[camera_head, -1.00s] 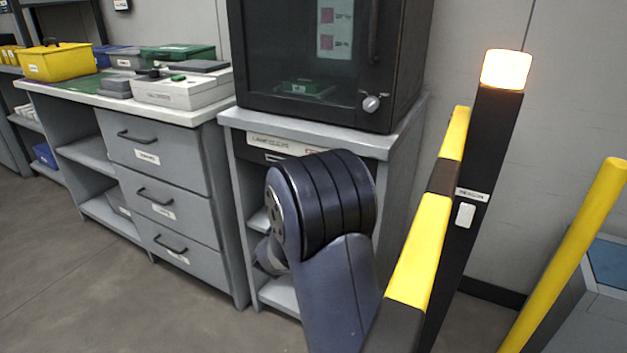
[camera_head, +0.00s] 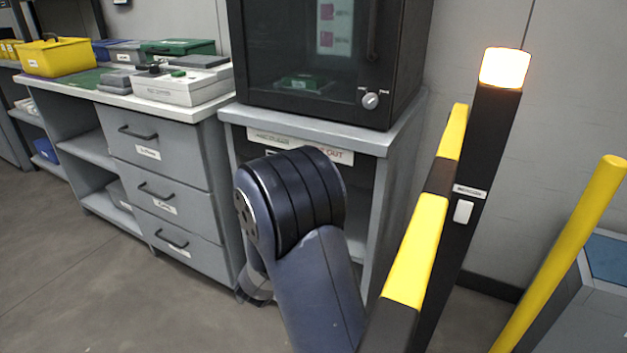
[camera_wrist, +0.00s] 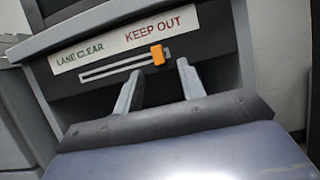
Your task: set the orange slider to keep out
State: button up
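The orange slider (camera_wrist: 158,54) shows in the wrist view. It sits near the right end of a pale slot (camera_wrist: 112,68), below the red words KEEP OUT on a white label strip (camera_wrist: 125,38). The green words LANE CLEAR are at the strip's left. My gripper (camera_wrist: 160,67) is open, its two fingers apart just below the slot. The slider appears above the gap between the fingertips, and no contact is visible. In the head view the label strip (camera_head: 268,138) is partly covered by my arm, and the slider and fingertips are hidden.
The strip is on a grey stand (camera_head: 376,142) under a dark glass-fronted cabinet (camera_head: 330,60). A yellow-black barrier (camera_head: 418,250) and a post with a lit beacon (camera_head: 505,68) stand close on the right. A drawer bench (camera_head: 160,150) is at the left.

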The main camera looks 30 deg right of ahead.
jog(key=v, duration=0.3)
jog(key=shift+s+a+f, duration=0.2)
jog(key=shift+s+a, duration=0.05)
jog(key=b+x, duration=0.1)
jog(key=x, duration=1)
jog(key=shift+w+a, duration=0.3)
jog(key=shift+w, duration=0.05)
jog(key=shift+b, duration=0.3)
